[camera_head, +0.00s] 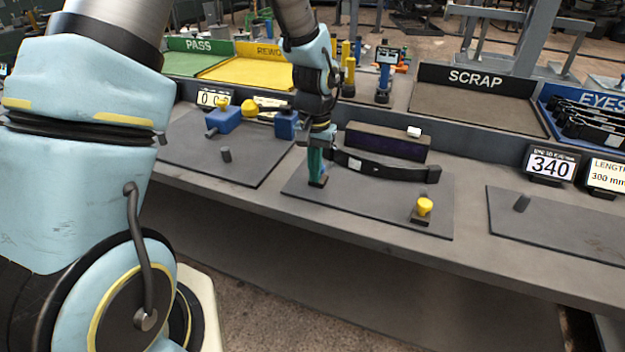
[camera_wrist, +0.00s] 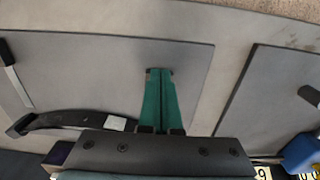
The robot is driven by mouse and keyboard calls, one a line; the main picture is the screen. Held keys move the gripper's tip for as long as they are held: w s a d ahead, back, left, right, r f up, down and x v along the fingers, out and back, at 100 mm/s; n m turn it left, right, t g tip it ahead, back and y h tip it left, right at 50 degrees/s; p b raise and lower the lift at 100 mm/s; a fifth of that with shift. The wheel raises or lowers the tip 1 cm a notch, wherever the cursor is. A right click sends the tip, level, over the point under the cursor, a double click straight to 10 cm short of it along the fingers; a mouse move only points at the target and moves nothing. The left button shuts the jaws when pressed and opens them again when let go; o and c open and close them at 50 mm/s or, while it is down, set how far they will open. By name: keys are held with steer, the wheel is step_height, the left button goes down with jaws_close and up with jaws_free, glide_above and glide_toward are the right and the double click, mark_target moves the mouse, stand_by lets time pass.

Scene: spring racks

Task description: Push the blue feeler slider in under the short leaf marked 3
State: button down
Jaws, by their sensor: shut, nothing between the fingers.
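My gripper (camera_head: 317,182) points down at the left end of the middle grey plate, its green fingers together and empty. In the wrist view the shut fingertips (camera_wrist: 160,71) are over or on the plate; I cannot tell if they touch. A dark curved leaf (camera_head: 385,168) lies beside the gripper, its left end partly hidden behind the fingers. In the wrist view the leaf (camera_wrist: 65,119) has a white patch near the fingers. I read no 3 on it. I cannot pick out a blue feeler slider for certain; blue blocks (camera_head: 286,125) stand on the left plate.
A dark box (camera_head: 388,141) stands behind the leaf. A yellow knob (camera_head: 424,206) on a dark base is at the plate's front right. A short peg (camera_head: 226,155) stands on the left plate. The plate's front middle is clear.

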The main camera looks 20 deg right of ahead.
steer(key=shift+w+d, duration=0.35)
steer(key=shift+w, duration=0.1)
steer(key=shift+w+d, duration=0.15)
steer(key=shift+d, duration=0.05)
steer(key=shift+r, duration=0.1)
stand_by(0.5)
stand_by(0.5)
steer(key=shift+a+r+p, duration=0.15)
steer(key=shift+r+p, duration=2.65)
steer(key=shift+r, duration=0.65)
